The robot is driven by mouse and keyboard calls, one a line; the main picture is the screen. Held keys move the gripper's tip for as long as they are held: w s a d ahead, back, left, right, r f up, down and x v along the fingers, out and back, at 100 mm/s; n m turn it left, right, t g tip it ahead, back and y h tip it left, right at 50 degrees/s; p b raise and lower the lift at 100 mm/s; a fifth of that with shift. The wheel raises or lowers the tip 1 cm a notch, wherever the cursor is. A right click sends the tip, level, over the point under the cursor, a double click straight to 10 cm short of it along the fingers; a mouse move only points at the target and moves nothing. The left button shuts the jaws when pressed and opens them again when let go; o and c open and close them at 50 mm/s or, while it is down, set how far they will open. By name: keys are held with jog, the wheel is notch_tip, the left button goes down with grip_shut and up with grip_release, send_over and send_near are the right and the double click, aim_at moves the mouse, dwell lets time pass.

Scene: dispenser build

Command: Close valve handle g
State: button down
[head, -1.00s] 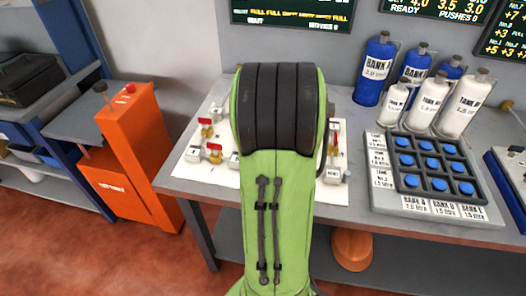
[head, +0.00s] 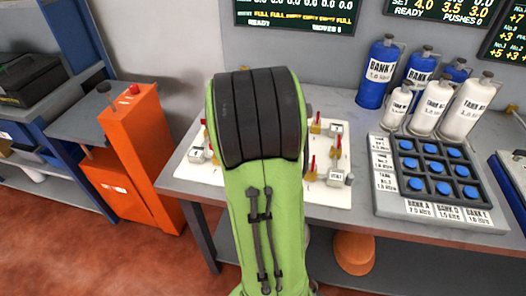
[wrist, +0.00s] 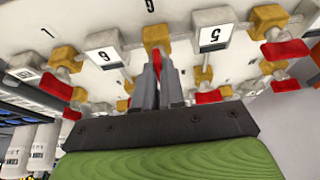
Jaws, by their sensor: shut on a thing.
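A white valve board (head: 330,190) lies on the bench, with yellow valves and red handles on it. In the wrist view my gripper (wrist: 157,68) is shut on a red handle (wrist: 156,56) under a yellow valve (wrist: 155,36), with a mark like a 6 or g above it; I cannot read it surely. The fingers hide most of this handle. In the head view my arm hides the gripper and the middle of the board.
A dark tray of blue caps (head: 432,166), blue bottles (head: 376,72) and white bottles (head: 466,106) stand on the bench at the right. An orange cabinet (head: 140,160) stands at the left. Neighbouring valves and handles crowd close around the gripper.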

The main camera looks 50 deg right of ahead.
jog(key=shift+s+a+f, duration=0.15)
jog(key=shift+f, duration=0.2)
jog(key=c, duration=1.2)
grip_release()
jog(key=shift+d, duration=0.3)
jog(key=p+v, duration=0.4)
jog(key=v, duration=1.1)
jog(key=shift+r+p, duration=0.35)
jog(key=shift+r, duration=0.1)
jog(key=shift+a, duration=0.15)
